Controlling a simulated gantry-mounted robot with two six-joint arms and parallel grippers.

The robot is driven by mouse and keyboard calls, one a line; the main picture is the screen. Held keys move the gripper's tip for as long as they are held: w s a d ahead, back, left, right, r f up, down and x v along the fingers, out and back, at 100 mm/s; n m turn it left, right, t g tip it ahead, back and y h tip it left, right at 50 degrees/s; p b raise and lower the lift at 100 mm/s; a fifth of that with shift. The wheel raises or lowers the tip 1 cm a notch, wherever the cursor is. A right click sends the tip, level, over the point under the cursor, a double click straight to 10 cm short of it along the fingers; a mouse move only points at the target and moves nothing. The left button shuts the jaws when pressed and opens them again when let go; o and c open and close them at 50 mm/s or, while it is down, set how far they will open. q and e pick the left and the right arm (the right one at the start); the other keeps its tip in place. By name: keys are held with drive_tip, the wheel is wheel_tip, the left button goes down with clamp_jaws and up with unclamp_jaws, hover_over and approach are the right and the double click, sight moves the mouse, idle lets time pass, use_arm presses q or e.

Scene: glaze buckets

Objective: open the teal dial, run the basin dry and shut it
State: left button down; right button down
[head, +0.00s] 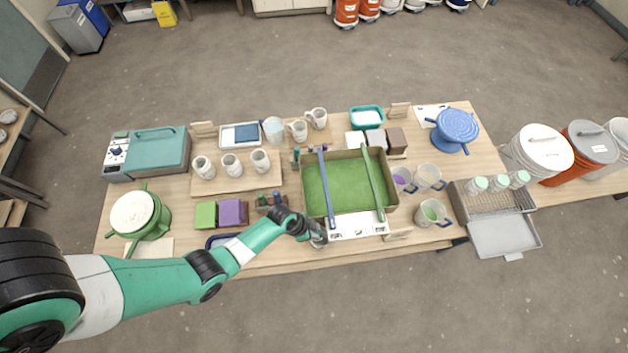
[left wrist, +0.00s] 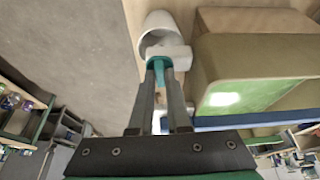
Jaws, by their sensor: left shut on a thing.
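The basin (head: 392,213) is an olive-brown box with green inside, standing mid-table; I cannot tell how deep the green glaze is. A blue bar (head: 326,190) and a green bar (head: 374,190) lie across it. My left gripper (head: 314,236) is at the basin's front left corner. In the left wrist view its fingers (left wrist: 160,76) are shut on the small teal dial (left wrist: 155,64), in front of a white spout fitting (left wrist: 172,52) beside the basin wall (left wrist: 255,55). The dial's angle and any flow are not clear. My right gripper is not in view.
A white panel with dark marks (head: 357,225) lies at the basin's front. Measuring jugs (head: 434,213) stand close on the right. Green (head: 205,215) and purple (head: 233,212) blocks, a green pot (head: 140,214) and mugs (head: 232,165) stand left. Open floor lies in front.

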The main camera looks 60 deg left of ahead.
use_arm(q)
drive_tip(key=n+y, duration=0.1)
drive_tip(key=n, duration=0.2)
drive_tip(key=shift+d+p, duration=0.2)
drive_tip(key=shift+p, duration=0.2)
drive_tip(key=n+y, duration=0.1)
drive_tip(key=n, duration=0.3)
drive_tip(key=shift+d+y, duration=0.15)
drive_tip(key=shift+y, duration=0.25)
drive_tip(key=n+y, duration=0.1)
drive_tip(key=n, duration=0.3)
drive_tip(key=shift+d, duration=0.15)
drive_tip(key=shift+w+n+g+y, duration=0.1)
drive_tip(key=shift+n+g+y, duration=0.55)
drive_tip(key=shift+n, duration=1.05)
drive_tip(key=c, duration=0.9)
unclamp_jaws()
